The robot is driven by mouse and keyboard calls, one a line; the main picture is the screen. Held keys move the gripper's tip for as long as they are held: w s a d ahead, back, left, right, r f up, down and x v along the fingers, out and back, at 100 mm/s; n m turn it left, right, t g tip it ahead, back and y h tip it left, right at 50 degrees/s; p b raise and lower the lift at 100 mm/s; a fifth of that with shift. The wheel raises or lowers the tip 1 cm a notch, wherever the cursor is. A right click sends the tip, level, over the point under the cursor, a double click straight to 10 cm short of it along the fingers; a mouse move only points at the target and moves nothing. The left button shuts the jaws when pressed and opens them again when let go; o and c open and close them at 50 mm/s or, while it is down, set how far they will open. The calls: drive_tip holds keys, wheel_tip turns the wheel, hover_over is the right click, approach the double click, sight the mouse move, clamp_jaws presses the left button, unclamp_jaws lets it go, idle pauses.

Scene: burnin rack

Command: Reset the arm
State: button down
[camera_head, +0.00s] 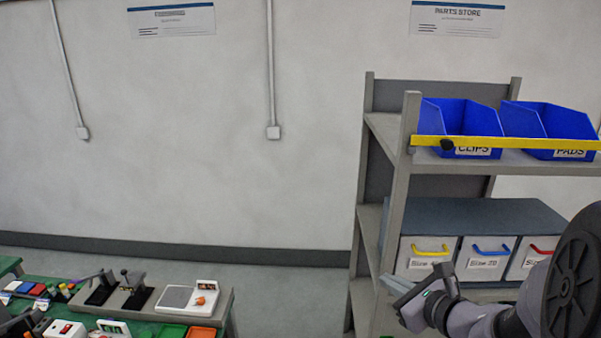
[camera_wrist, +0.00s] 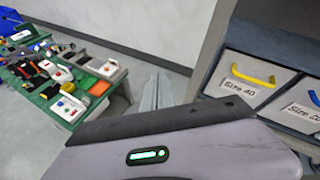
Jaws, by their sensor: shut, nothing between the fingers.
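My gripper (camera_head: 389,286) is in the lower right of the head view, in front of the grey shelf rack (camera_head: 396,190). Its fingers are shut with nothing between them. In the wrist view the closed fingers (camera_wrist: 152,92) point out over the grey floor, between the green bench on the left and the rack's drawers on the right. My arm comes in from the right edge of the head view and hides part of the rack's lower right side.
White drawers with yellow (camera_head: 431,252), blue (camera_head: 490,250) and red handles sit on the rack. Blue bins (camera_head: 460,118) stand above behind a yellow bar (camera_head: 500,142). A green bench (camera_head: 145,326) with several devices is at lower left. Floor between is clear.

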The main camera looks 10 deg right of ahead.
drive_tip(key=s+a+f+n+g+y+b, duration=0.25)
drive_tip(key=a+f+n+b, duration=0.25)
drive_tip(key=a, duration=0.4)
drive_tip(key=s+a+f+n+g+y+b, duration=0.25)
drive_tip(key=a+f+n+b, duration=0.3)
drive_tip(key=a, duration=0.35)
drive_tip(key=s+a+f+n+g+h+b, duration=0.2)
drive_tip(key=s+f+n+h+b, duration=0.3)
drive_tip(key=s+f+n+b, duration=1)
drive_tip(key=shift+s+a+f+n+b, duration=0.3)
drive_tip(key=shift+f+n+b, duration=0.15)
drive_tip(key=shift+b, duration=0.3)
